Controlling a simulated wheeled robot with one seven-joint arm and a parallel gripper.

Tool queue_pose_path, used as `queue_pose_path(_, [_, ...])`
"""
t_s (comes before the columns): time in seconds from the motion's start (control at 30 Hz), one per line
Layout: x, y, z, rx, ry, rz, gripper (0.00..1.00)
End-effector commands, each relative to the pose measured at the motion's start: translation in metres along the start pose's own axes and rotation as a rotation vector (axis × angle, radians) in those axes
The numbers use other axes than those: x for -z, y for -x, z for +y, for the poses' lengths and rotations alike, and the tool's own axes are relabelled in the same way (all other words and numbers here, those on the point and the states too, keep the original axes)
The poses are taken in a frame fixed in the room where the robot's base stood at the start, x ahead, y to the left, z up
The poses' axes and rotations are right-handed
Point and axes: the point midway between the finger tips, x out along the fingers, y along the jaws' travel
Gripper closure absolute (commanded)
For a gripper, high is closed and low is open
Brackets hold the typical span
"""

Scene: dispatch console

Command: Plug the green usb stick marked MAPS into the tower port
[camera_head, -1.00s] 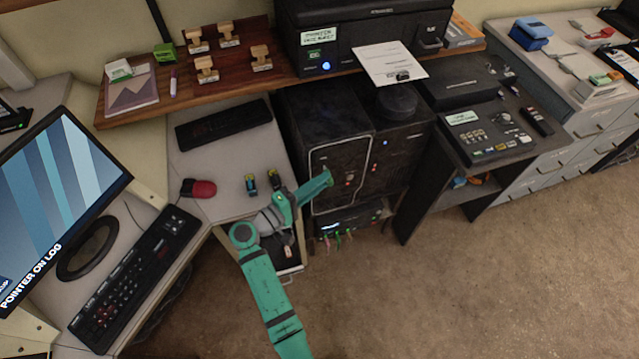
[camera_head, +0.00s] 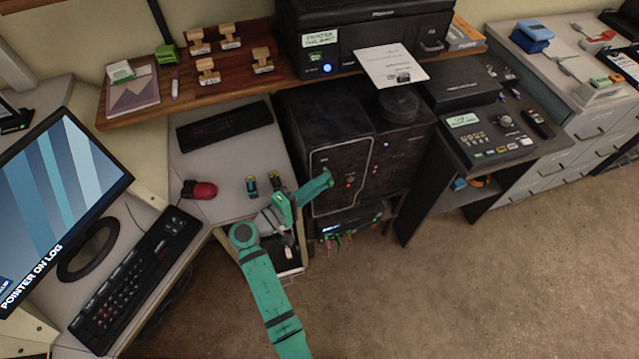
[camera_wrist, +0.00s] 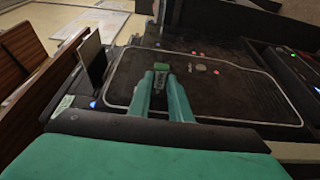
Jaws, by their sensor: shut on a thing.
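My gripper (camera_wrist: 172,90) is shut on a small dark stick with a green end (camera_wrist: 159,78), which I take to be the green usb stick; its MAPS marking is not readable. In the head view my gripper (camera_head: 326,178) is at the front of the black tower (camera_head: 330,140), and the stick is hidden there. In the wrist view the tower's outlined front panel (camera_wrist: 230,95) lies beyond the fingertips, with small red lights and round fittings right of the stick. I cannot tell whether the stick touches the panel, nor make out the port clearly.
Two small dark items with coloured ends (camera_head: 251,186) stand on the desk left of my arm. A wooden shelf (camera_head: 285,80) overhangs the tower. A lit box with cables (camera_head: 345,222) sits below it.

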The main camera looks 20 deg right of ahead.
Motion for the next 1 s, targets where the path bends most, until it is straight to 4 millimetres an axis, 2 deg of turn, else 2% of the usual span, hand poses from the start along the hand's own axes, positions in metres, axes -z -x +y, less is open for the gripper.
queue_pose_path(1.0, [0.0070, -0.0031, -0.0003, 0.000, 0.000, 0.000, 1.00])
